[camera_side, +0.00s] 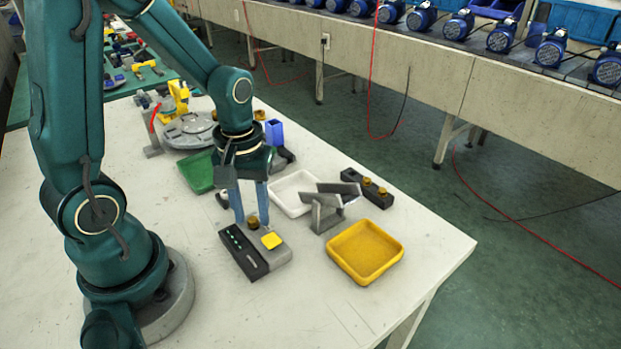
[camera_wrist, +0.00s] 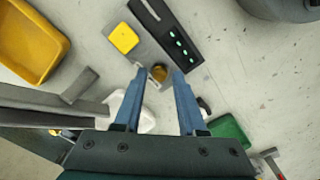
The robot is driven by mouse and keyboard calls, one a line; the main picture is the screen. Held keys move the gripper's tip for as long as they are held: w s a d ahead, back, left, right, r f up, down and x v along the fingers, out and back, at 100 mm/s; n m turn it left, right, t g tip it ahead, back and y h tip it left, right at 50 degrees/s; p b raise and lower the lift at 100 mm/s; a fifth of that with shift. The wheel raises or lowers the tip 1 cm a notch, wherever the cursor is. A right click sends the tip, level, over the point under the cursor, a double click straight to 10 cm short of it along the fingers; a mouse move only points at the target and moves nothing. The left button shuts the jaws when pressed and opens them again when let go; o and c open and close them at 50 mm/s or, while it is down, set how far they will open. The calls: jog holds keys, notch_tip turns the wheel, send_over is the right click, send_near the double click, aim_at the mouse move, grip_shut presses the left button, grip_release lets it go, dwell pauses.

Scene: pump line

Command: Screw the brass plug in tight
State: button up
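The brass plug (camera_side: 252,222) stands on a grey block (camera_side: 279,256) beside a black panel with green lights (camera_side: 243,253). A yellow square pad (camera_side: 271,241) is on the same block. In the wrist view the plug (camera_wrist: 158,73) shows from above, and its seat under it is hidden. My gripper (camera_side: 251,219) points down over the block with its two blue fingers apart. In the wrist view the fingertips (camera_wrist: 158,71) are on either side of the plug, with a visible gap at each side, so the gripper looks open.
A yellow tray (camera_side: 397,257) and a grey angled stand (camera_side: 318,222) are to the right. A white tray (camera_side: 281,204), green tray (camera_side: 190,174) and black rack with brass pieces (camera_side: 352,177) are behind. The table's front is clear.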

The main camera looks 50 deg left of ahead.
grip_shut()
jog(key=m, duration=0.5)
jog(key=shift+m, duration=1.1)
jog(key=m, duration=0.7)
